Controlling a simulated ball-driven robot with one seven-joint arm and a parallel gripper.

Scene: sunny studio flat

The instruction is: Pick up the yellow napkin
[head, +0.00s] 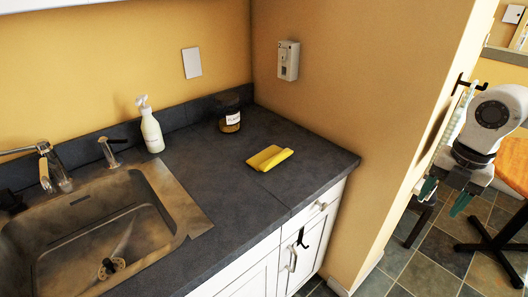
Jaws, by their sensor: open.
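The yellow napkin (269,158) lies folded on the dark countertop (225,178), near the corner to the right of the sink. Nothing covers it. My gripper (445,200) hangs at the right side of the head view, pointing down, with its two green-tipped fingers apart. It is open and empty. It is well to the right of the napkin, past the end of the tan wall and over the tiled floor.
A dark jar (229,117) stands behind the napkin, and a white pump bottle (150,126) stands farther left by the sink (90,232). The tan wall (365,90) rises at the counter's right end. The counter around the napkin is clear.

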